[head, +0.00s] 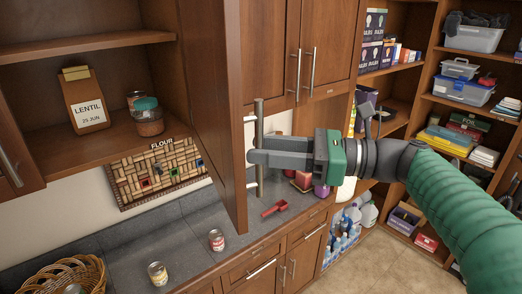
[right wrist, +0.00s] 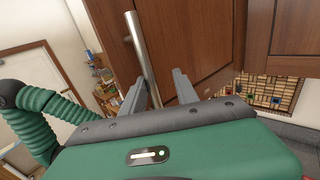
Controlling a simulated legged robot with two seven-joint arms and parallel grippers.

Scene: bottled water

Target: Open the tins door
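The brown wooden cabinet door (head: 216,90) stands swung out, nearly edge-on in the head view, beside an open cupboard. Its upright metal bar handle (head: 260,180) is on the side facing my right arm. My right gripper (head: 252,158) is at the handle, its near finger crossing in front of the bar. In the right wrist view the handle (right wrist: 138,45) runs down between the two spread fingers (right wrist: 157,84), with a gap at the right finger. Contact cannot be told. My left gripper is not in view.
The open cupboard holds a lentil bag (head: 84,100) and jars (head: 149,118). Tins (head: 216,240) (head: 157,273), a red scoop (head: 275,208) and a wicker basket (head: 65,275) are on the grey counter (head: 185,235). Closed cabinet doors (head: 335,40) and filled shelves (head: 470,70) stand to the right.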

